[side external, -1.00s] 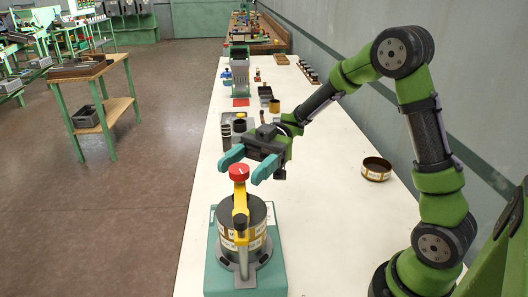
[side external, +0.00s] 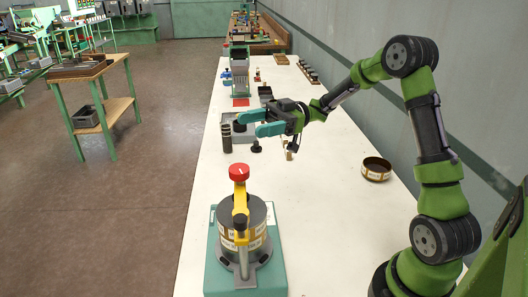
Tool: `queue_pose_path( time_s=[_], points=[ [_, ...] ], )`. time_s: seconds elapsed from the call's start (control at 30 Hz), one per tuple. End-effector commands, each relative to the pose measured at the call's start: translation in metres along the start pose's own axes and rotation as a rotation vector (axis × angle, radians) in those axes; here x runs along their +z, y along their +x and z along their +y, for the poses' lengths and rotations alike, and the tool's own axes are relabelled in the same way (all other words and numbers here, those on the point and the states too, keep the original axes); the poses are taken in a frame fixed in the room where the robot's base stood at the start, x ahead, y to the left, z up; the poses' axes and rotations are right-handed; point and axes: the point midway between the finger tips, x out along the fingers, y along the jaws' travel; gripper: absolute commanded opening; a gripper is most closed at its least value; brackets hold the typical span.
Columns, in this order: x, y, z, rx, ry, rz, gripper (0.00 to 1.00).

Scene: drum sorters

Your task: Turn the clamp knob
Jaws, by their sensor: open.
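The clamp knob (side external: 239,173) is red with a small white mark on top. It sits on top of a yellow clamp arm (side external: 240,201) over a dark drum with a labelled band (side external: 259,236). The drum stands on a teal base (side external: 272,279) at the near end of the table. My gripper (side external: 250,123) has teal fingers, spread apart and pointing left. It is farther up the table than the knob and above it in the picture, apart from it. Nothing shows between the fingers.
A round labelled tin (side external: 376,169) stands on the white table (side external: 330,225) to the right. A dark cylinder stack (side external: 226,135) and a small black knob-like piece (side external: 256,147) stand near my gripper. The table between them and the clamp is clear.

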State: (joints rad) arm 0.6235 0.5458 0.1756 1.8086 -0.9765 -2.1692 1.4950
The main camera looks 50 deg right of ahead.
Motion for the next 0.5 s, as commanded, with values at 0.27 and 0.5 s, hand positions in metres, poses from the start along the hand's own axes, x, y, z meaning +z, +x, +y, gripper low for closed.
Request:
queue_pose_path(
  time_s=[0.27,0.5],
  points=[
    [-0.002,-0.011,0.043,0.357,-0.030,-0.034,0.65],
    [0.001,-0.037,0.069,0.655,-0.040,-0.116,0.65]
  ],
)
